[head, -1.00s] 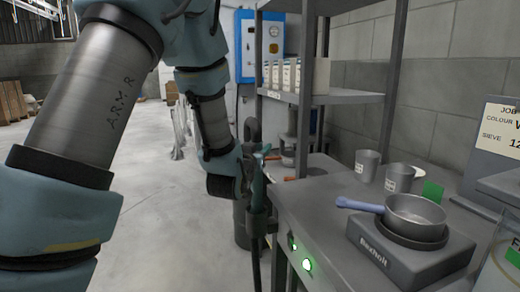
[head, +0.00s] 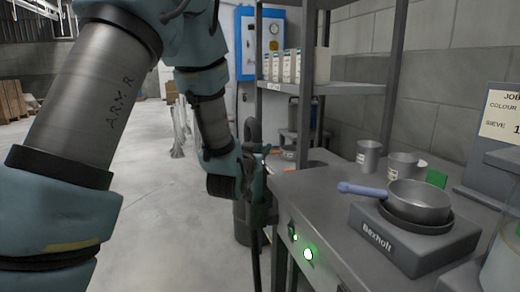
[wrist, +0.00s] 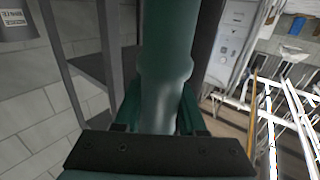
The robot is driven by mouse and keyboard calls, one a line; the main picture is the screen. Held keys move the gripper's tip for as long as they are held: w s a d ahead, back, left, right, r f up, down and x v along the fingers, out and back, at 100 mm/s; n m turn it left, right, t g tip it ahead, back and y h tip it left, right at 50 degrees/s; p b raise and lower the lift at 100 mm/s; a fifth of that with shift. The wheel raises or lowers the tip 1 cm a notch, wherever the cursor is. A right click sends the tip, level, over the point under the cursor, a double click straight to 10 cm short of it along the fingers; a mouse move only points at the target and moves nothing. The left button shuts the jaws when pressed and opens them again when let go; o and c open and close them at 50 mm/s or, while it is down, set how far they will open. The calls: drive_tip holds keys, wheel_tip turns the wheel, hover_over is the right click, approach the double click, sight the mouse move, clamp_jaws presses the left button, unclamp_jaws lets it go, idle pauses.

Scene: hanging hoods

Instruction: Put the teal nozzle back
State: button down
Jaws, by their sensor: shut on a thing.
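The teal nozzle (wrist: 165,70) fills the middle of the wrist view, running upward from between my fingers. My gripper (wrist: 160,118) is shut on it. In the head view my gripper (head: 250,172) is at the bench's left front edge, seen small and dark. The nozzle is mostly hidden there behind my wrist and fingers. A dark hose (head: 256,250) hangs down below my gripper. A dark holder (head: 270,213) shows at the bench edge just beside and below my gripper. I cannot tell whether the nozzle touches it.
The grey bench (head: 320,195) lies to the right, with a hot plate (head: 405,240), a pan (head: 420,203) and metal cups (head: 369,157). A shelf post (head: 306,75) rises close behind my gripper. The concrete floor (head: 150,210) to the left is clear.

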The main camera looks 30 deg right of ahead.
drive_tip(key=shift+f+b, duration=0.9)
drive_tip(key=shift+f, duration=0.05)
drive_tip(key=shift+c, duration=2)
unclamp_jaws()
